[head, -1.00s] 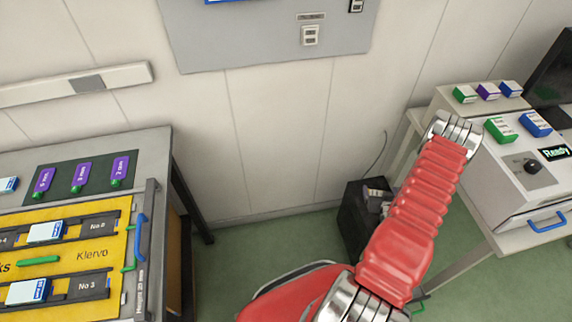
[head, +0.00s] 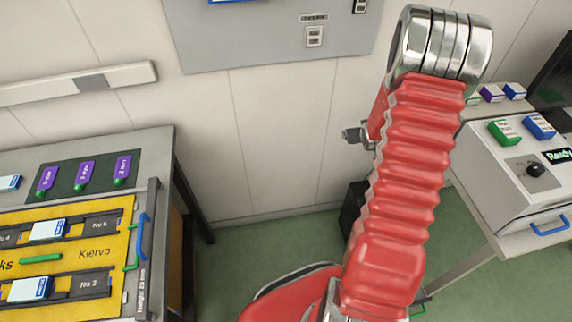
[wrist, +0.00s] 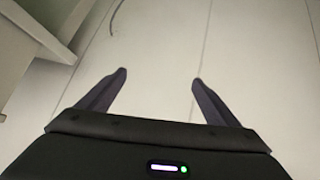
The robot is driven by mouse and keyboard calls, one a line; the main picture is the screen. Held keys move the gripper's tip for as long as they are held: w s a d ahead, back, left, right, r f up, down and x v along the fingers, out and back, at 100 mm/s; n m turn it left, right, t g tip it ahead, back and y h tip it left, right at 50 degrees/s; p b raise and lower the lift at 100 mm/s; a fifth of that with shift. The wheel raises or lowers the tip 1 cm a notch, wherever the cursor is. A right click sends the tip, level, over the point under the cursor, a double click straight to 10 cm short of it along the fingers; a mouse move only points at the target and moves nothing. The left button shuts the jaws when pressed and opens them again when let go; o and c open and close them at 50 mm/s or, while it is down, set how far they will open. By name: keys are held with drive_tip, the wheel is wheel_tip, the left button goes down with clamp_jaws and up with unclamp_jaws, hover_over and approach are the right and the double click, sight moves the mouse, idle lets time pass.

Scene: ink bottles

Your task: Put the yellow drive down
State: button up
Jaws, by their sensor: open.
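My gripper (wrist: 158,79) is open in the wrist view, with two dark fingers apart and nothing between them. It faces a pale panelled wall. No yellow drive shows in either current view. In the head view my red arm stands raised in the middle, and the gripper itself is hidden or cannot be made out there. A yellow board (head: 66,243) on the left bench holds white-and-blue blocks in dark slots.
Purple tags with green ends lie on a dark mat (head: 65,182) on the left bench. On the right, a white machine (head: 500,180) carries a green box (head: 504,132) and a blue box (head: 539,127). A dark bin (head: 351,207) stands on the green floor, mostly behind my arm.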

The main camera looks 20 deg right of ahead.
drive_tip(key=s+a+r+n+g+y, duration=0.1)
drive_tip(key=s+a+r, duration=0.1)
drive_tip(key=a+r, duration=0.9)
drive_tip(key=s+a+r+n+y, duration=0.1)
drive_tip(key=s+a+r, duration=0.1)
drive_tip(key=a+r, duration=0.85)
drive_tip(key=s+a+r+y, duration=0.1)
drive_tip(key=s+a+r, duration=0.2)
drive_tip(key=s+a, duration=0.5)
drive_tip(key=s+a+r+n+g+y, duration=0.1)
drive_tip(key=s+a+r, duration=0.3)
drive_tip(key=s+a, duration=0.5)
drive_tip(key=s, duration=0.2)
drive_tip(key=shift+s+a+n+y, duration=0.3)
drive_tip(key=shift+y, duration=0.1)
drive_tip(key=shift+c, duration=0.4)
